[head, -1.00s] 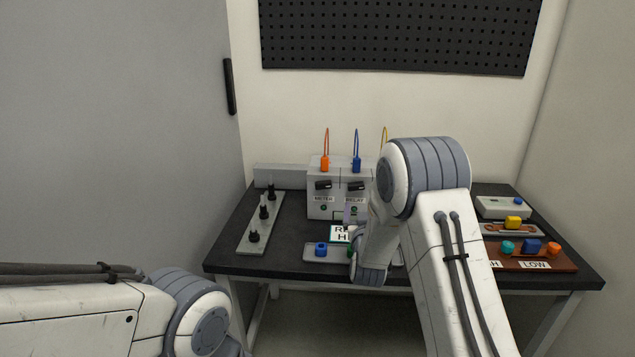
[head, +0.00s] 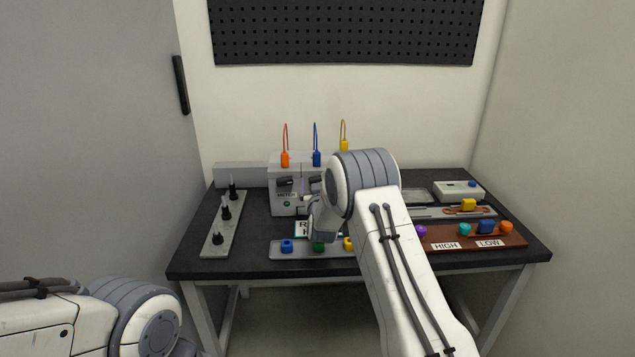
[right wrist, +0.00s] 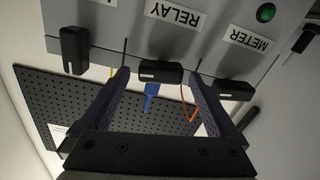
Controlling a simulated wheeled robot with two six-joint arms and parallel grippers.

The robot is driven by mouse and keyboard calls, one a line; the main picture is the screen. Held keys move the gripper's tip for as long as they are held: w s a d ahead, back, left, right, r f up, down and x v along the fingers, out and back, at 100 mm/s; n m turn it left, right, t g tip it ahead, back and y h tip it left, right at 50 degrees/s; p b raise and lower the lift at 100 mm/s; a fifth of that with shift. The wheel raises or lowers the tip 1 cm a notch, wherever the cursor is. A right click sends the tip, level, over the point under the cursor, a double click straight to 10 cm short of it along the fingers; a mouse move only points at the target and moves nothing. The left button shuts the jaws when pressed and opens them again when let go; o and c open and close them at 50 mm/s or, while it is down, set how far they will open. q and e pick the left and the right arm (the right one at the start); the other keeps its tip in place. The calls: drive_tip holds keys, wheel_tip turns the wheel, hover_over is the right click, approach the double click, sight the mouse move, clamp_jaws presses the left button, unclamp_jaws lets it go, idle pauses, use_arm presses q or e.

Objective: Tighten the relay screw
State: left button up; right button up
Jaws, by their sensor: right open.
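The grey panel box (head: 284,204) stands at the back of the bench with METER and RELAY sections. In the right wrist view, which is upside down, the RELAY label (right wrist: 174,16) is beside a black knob (right wrist: 160,72). My right gripper (right wrist: 160,80) is open, its two purple-grey fingers on either side of that knob. I cannot tell whether they touch it. No separate relay screw can be made out. In the head view my right arm hides much of the RELAY side. My left gripper is out of view; only part of that arm shows.
A grey strip with black pegs (head: 220,235) lies left on the dark bench (head: 190,262). A tray (head: 271,254) with coloured knobs is in front. A brown board (head: 510,239), marked HIGH and LOW, lies right. Orange, blue and yellow looped plugs top the box.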

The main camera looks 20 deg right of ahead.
drive_tip(key=c, duration=1.4)
drive_tip(key=shift+f+m+b, duration=0.2)
drive_tip(key=shift+m+b, duration=0.7)
drive_tip(key=shift+b, duration=0.2)
drive_tip(key=m+b, duration=1.2)
drive_tip(key=b, duration=0.1)
drive_tip(key=d+m+b, duration=0.1)
drive_tip(key=m+b, duration=0.5)
drive_tip(key=b, duration=0.1)
drive_tip(key=shift+s+f, duration=0.15)
drive_tip(key=shift+f, duration=0.2)
drive_tip(key=o, duration=1.4)
drive_tip(key=shift+r, duration=0.1)
